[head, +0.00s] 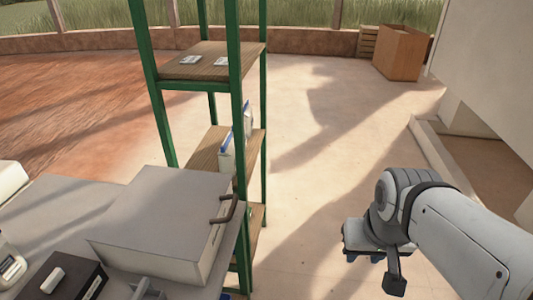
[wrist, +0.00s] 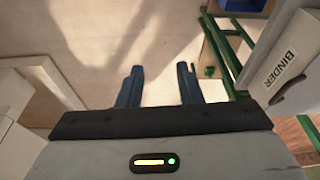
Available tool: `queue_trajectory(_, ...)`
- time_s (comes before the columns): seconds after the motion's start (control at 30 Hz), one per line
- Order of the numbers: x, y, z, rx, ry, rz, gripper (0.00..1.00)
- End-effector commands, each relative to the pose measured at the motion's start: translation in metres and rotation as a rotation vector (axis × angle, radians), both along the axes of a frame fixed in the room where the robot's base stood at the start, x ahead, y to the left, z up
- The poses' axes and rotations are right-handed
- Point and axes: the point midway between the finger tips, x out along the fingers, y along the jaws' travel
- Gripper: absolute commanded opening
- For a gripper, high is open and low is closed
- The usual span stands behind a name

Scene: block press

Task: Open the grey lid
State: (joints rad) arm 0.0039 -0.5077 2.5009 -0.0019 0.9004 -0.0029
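A grey box-shaped machine with a flat grey lid (head: 165,208) stands on the table at the lower left of the head view. A dark curved handle (head: 226,210) sticks out on its right side. The lid looks shut. In the wrist view, a grey face with a white "BINDER" label (wrist: 286,77) shows at the right edge, with part of a dark handle beside it. My gripper (wrist: 159,85) has its two blue fingers apart with nothing between them. In the head view it hangs over the floor, well right of the machine, its fingers mostly hidden.
A green-framed shelf (head: 240,115) with wooden boards stands just behind the machine. The table (head: 60,208) also holds a dark box (head: 62,277) and a bottle (head: 10,262). A cardboard box (head: 400,52) stands far back. Floor between shelf and my arm is clear.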

Motion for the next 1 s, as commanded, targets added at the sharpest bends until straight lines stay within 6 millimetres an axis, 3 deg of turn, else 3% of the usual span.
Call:
queue_trajectory(0.4,0.000,0.001,-0.001,0.003,0.003,0.002,0.32)
queue_trajectory(0.57,0.005,0.007,-0.011,0.073,0.068,0.033,0.32)
queue_trajectory(0.67,0.013,0.030,-0.024,0.189,0.156,0.069,0.32)
queue_trajectory(0.77,0.024,0.065,-0.037,0.352,0.254,0.116,0.32)
queue_trajectory(1.0,0.072,0.148,-0.058,0.795,0.373,0.189,0.32)
